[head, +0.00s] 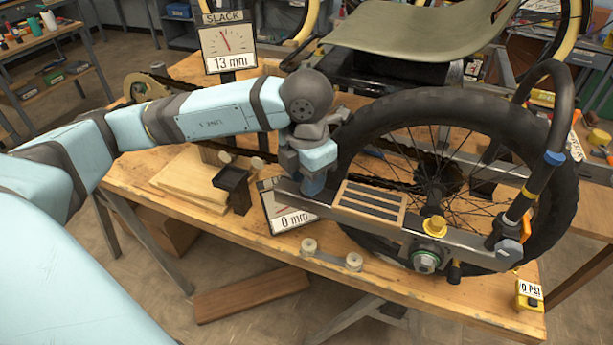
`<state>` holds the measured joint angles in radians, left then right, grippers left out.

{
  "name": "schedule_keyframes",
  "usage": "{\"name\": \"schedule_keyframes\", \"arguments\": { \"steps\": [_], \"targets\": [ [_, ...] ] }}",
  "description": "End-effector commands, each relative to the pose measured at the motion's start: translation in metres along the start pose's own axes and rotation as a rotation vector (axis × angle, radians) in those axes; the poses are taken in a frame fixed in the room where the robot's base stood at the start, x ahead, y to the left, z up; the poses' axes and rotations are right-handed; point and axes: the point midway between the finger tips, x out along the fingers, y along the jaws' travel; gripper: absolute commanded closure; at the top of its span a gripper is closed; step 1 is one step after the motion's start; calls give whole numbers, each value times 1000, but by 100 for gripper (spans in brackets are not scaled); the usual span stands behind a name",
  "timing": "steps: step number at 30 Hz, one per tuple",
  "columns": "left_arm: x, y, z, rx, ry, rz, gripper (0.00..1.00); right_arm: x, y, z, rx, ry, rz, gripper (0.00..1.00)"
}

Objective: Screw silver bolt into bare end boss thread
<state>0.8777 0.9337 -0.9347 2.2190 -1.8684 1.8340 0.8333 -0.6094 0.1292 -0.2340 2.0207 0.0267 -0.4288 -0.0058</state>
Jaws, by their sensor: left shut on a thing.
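My left gripper (314,182) points down at the left end of the grey metal frame bar (350,215), in front of the wheel. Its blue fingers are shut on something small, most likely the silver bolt. The fingers hide the bolt, and I see no silver bolt elsewhere. The end boss and its thread are also hidden behind the fingers, so I cannot tell whether the bolt touches the thread. My right gripper is not in view.
The black-tyred wheel (362,150) stands close right of my gripper. A slatted wooden block (369,204) and yellow knob (434,226) sit along the bar.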

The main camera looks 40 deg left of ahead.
Motion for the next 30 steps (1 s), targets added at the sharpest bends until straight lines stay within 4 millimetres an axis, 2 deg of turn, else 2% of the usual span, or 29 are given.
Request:
{"name": "schedule_keyframes", "arguments": {
  "steps": [3,4,6,15,17,30],
  "targets": [
    [5,-3,-3,15,14,-1,81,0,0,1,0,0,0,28],
    [5,-3,-3,16,15,-1,65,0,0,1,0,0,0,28],
    [6,-3,-3,16,16,-2,54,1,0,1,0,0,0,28],
    [6,-5,-4,-16,17,-6,54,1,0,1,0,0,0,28],
    [6,-5,-4,-80,17,-6,54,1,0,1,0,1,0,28],
    [4,-3,-2,-801,11,0,54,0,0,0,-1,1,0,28]
  ]
}}
